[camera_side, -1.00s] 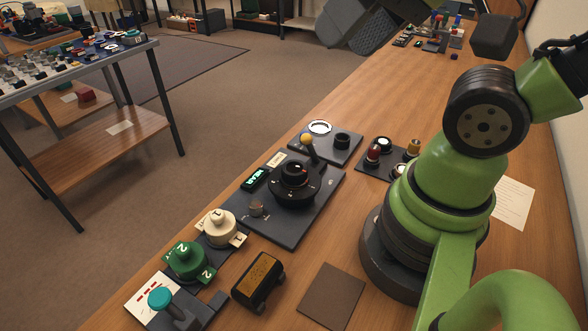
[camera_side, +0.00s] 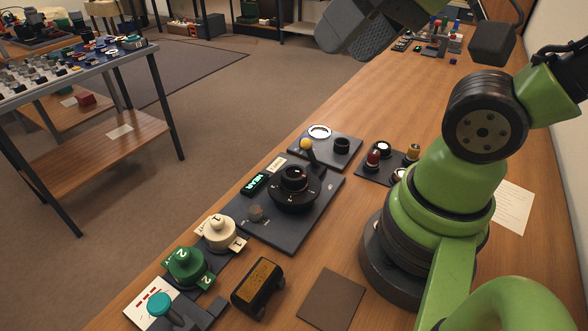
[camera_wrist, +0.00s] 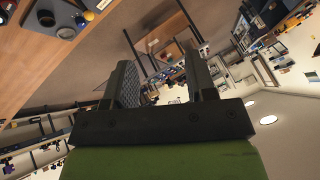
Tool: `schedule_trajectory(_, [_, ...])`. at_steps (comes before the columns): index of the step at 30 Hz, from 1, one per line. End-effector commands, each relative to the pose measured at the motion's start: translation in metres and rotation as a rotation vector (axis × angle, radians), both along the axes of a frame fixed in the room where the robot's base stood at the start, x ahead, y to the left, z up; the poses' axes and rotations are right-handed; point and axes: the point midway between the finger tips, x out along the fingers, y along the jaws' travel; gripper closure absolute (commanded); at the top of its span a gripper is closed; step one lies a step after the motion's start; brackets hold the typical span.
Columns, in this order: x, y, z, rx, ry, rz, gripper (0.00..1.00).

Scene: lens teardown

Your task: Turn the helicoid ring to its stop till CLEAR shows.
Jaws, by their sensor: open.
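The helicoid ring (camera_side: 294,192) is a black round part on a dark base plate (camera_side: 284,238), in the middle of the side view. A lever with a yellow ball end (camera_side: 306,144) rises at its far side, and a red mark shows on its top. A small display (camera_side: 255,184) beside it glows with green lettering, too small to read surely. My gripper (camera_wrist: 160,60) is open and empty in the wrist view, its two dark fingers apart. In the side view it is at the top edge, partly cut off, high and well away from the ring.
Near the ring are a green knob (camera_side: 187,266), a cream knob (camera_side: 220,230), a teal-topped handle (camera_side: 159,302) and a black box with an amber face (camera_side: 258,284). A plate with red and yellow posts (camera_side: 373,160) is at the right.

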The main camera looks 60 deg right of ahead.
Motion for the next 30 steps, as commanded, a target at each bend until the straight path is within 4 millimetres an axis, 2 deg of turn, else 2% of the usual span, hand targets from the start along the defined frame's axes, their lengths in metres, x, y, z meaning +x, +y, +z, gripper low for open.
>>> schedule_trajectory(2, [0.000, 0.000, 0.000, 0.000, 0.000, 0.000, 0.49])
schedule_trajectory(6, [0.002, -0.001, -0.001, -0.018, 0.007, 0.018, 0.24])
schedule_trajectory(11, [0.021, -0.006, -0.014, -0.165, 0.071, 0.190, 0.24])
schedule_trajectory(17, [0.059, -0.020, -0.055, -0.442, 0.206, 0.659, 0.24])
schedule_trajectory(21, [0.078, -0.029, -0.093, -0.569, 0.284, 1.032, 0.24])
schedule_trajectory(27, [0.089, -0.037, -0.139, -0.639, 0.329, 1.446, 0.24])
schedule_trajectory(30, [0.091, -0.039, -0.151, -0.648, 0.331, 1.553, 0.24])
